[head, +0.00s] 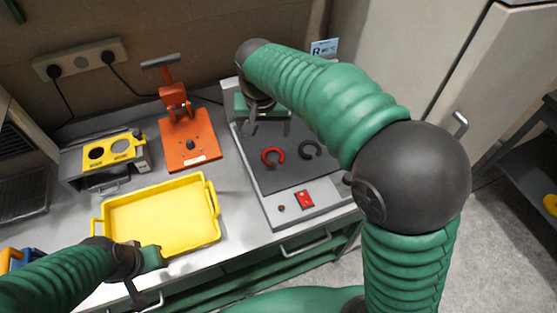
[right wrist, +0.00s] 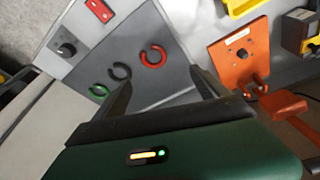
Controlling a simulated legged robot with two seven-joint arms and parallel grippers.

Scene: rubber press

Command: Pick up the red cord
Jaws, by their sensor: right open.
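The red cord (head: 273,156) is a small open ring lying on the dark plate of the grey press. It also shows in the right wrist view (right wrist: 153,57), between and beyond the two fingers. A black cord (head: 310,150) lies right of it in the head view. A green cord (right wrist: 99,90) shows only in the right wrist view. My right gripper (head: 268,127) is open and empty above the back of the plate, apart from the red cord. Its spread fingers also show in the right wrist view (right wrist: 160,92). My left gripper (head: 147,296) is at the yellow tray's front edge.
The yellow tray (head: 160,215) is empty. An orange stand (head: 190,142) with a lever is left of the press (head: 290,218), which has a red switch (head: 304,199) in front. A grey box with a yellow top (head: 117,150) stands at the left.

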